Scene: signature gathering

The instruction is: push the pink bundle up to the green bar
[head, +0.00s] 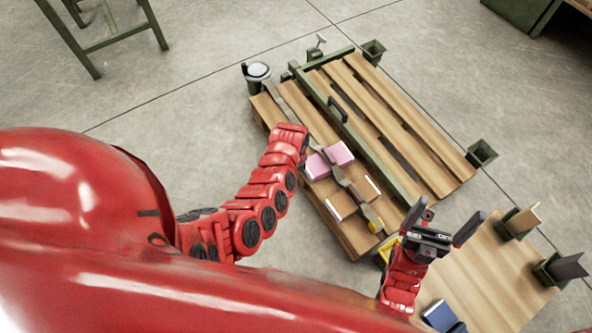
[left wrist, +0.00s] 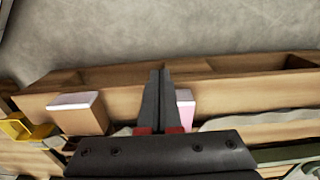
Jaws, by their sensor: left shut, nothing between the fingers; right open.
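The pink bundle (head: 341,153) lies on the wooden bench top, crossed by a long wavy grey-brown strip (head: 291,113), so pink shows on both sides of it. The green bar (head: 374,160) runs lengthwise along the bench, to the upper right of the bundle, with a gap between. My left gripper is shut and empty; its fingertips (left wrist: 160,76) show in the left wrist view, right beside the pink bundle (left wrist: 185,105). In the head view its fingers are mostly hidden by my arm. My right gripper (head: 442,222) is open and empty beyond the bench's lower right end.
Tan bundles with white edges (head: 341,206) lie below the pink one. A yellow piece (head: 376,225) sits at the strip's lower end. A black handle (head: 338,109) stands by the green bar. A blue book (head: 440,316) lies on the lower right board. Slats beyond the bar look bare.

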